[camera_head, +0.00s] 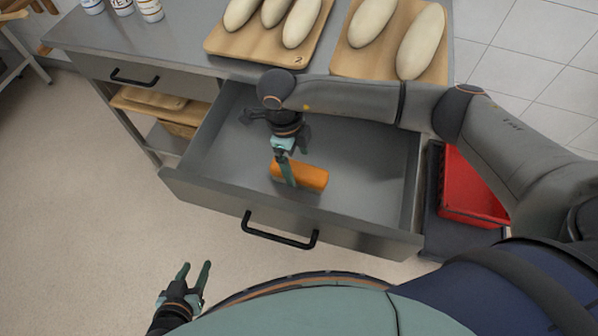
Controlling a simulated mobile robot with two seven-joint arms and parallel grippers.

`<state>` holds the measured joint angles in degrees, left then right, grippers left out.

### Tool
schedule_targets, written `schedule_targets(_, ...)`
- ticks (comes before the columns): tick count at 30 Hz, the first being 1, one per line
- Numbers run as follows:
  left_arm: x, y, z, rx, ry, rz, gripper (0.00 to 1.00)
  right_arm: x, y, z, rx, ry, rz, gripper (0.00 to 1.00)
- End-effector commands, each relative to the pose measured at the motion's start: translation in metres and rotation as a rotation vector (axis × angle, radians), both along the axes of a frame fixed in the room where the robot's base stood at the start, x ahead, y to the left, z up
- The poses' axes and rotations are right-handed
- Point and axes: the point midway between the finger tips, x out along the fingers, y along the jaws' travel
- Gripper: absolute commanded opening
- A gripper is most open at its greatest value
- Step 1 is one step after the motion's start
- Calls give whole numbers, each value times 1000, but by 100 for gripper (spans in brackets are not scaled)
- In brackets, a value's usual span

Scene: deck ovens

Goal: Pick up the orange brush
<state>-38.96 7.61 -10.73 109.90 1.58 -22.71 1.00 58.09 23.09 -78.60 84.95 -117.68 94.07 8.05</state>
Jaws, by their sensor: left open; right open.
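An orange block-shaped thing, the orange brush (311,179), lies on the floor of an open grey drawer (364,196), near its front. My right gripper (286,180) reaches down into the drawer from above. Its fingers are open at the left part of the brush, and one finger covers some of it. I cannot tell whether they touch it. My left gripper (196,272) is open and empty, low over the floor at the bottom left, well away from the drawer.
The drawer has a black handle (279,232) on its front. Wooden boards (322,56) with pale dough loaves lie on the counter (190,40) above. A red crate (468,190) stands right of the drawer. Cans (150,10) stand at the back left. The floor at left is clear.

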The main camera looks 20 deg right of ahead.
Motion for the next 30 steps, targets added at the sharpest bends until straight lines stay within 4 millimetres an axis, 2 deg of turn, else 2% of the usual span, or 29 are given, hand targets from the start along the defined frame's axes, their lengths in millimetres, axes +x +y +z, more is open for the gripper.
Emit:
schedule_targets(3,1,2,3,2,-5,3,47,-4,-4,-19,-1,3,-2,95)
schedule_targets(6,1,2,3,2,-4,3,47,-5,-4,-29,0,2,0,95)
schedule_targets(15,1,2,2,3,-1,4,47,-5,-5,-33,1,-1,0,94)
schedule_targets(30,0,2,1,3,1,3,47,-5,-5,-32,1,-1,0,38)
